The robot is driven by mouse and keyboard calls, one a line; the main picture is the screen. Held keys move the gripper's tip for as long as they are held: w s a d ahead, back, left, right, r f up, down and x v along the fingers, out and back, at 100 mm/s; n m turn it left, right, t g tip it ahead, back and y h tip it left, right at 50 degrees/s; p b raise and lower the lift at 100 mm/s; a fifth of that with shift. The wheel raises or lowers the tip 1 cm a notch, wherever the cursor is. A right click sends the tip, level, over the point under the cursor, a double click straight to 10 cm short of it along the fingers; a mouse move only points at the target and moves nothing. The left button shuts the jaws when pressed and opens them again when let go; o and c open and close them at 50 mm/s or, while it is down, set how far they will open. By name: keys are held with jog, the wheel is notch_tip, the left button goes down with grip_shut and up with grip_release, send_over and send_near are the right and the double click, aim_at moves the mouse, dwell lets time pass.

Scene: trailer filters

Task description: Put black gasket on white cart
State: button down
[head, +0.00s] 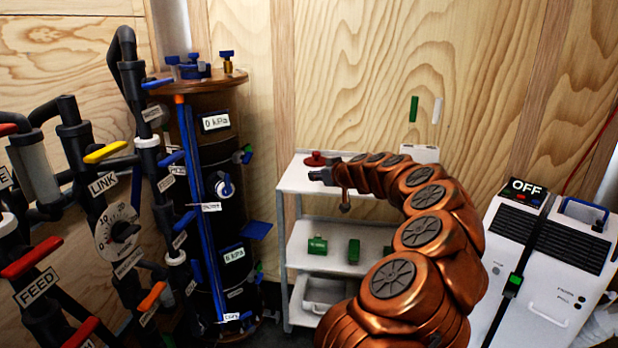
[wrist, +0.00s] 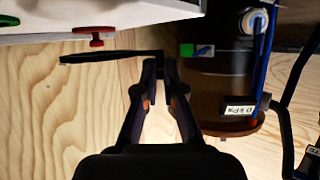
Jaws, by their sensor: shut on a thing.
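My gripper (wrist: 160,68) is shut on a thin, flat black piece, the black gasket (wrist: 105,56), seen nearly edge-on and reaching left from the fingertips in the wrist view. In the head view my gripper (head: 320,176) is small and dark, over or in front of the top shelf of the white cart (head: 291,181). I cannot separate the gasket from the gripper there. The wrist view appears upside down, with the white cart (wrist: 60,38) at the upper left. A visible gap lies between the gasket and the cart there.
A red knobbed part (head: 315,158) sits on the cart's top shelf. Several green parts (head: 317,245) are on the middle shelf. The black column (head: 215,150) with blue valves stands left of the cart. A white machine marked OFF (head: 515,240) stands at the right.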

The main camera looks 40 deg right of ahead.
send_over(310, 183)
jog(key=s+a, duration=0.1)
jog(key=s, duration=0.1)
jog(key=shift+w+a+f, duration=0.15)
jog(key=shift+w+f, duration=0.05)
jog(key=shift+f, duration=0.2)
jog(key=shift+w+d, duration=0.25)
jog(key=shift+d, duration=0.05)
jog(key=shift+w+d, duration=0.35)
jog(key=shift+w, duration=0.35)
jog(key=shift+f+b, duration=0.35)
jog(key=shift+f, duration=1.45)
jog(key=shift+f, duration=0.1)
jog(key=c, duration=1.3)
grip_release()
jog(key=shift+s+r, duration=0.1)
jog(key=shift+r, duration=0.1)
